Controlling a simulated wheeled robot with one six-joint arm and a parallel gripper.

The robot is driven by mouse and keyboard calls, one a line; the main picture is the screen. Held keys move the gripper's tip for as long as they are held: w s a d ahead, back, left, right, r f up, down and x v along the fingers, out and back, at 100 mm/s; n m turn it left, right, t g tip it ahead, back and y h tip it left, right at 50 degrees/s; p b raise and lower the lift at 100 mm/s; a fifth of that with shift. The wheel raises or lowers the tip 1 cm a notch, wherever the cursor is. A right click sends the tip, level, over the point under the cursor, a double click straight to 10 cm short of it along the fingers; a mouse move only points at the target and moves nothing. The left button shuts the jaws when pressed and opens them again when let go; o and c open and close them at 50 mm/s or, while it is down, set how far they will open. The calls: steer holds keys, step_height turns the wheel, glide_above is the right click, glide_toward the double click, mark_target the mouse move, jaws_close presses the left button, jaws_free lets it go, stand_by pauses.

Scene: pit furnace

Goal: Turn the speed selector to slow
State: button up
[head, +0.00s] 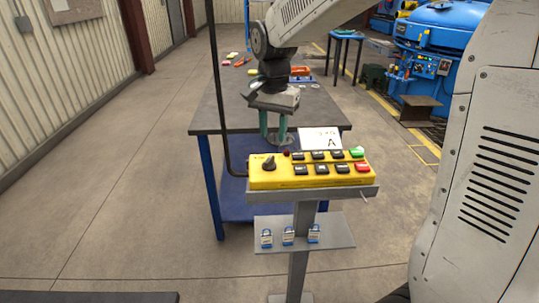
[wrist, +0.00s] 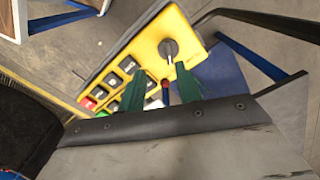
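The speed selector appears to be the black rotary knob (head: 269,164) at the left end of the yellow control panel (head: 256,181). In the wrist view the knob (wrist: 168,47) sits on the yellow panel (wrist: 146,47) just beyond the fingertips. Its markings are too small to read, so its setting cannot be told. My gripper (head: 274,138) has two green fingers pointing down, just behind the panel's back edge near the knob. In the wrist view my gripper (wrist: 160,70) is open, with a gap between the fingers and nothing held.
Black buttons, a green button (head: 357,152) and a red button (head: 362,168) sit right of the knob. A white card (head: 320,139) stands behind the panel. A black bent pipe (head: 217,90) rises at the left. Several padlocks (head: 289,236) are on the shelf below. A workbench (head: 207,117) stands behind.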

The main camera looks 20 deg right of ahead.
mark_target(269, 159)
steer(key=shift+w+a+f+m, duration=0.15)
steer(key=shift+w+f+m, duration=0.15)
steer(key=shift+w+f, duration=0.5)
step_height(269, 159, down, 7)
steer(key=shift+w+f, duration=0.1)
steer(key=shift+f, duration=0.05)
jaws_close()
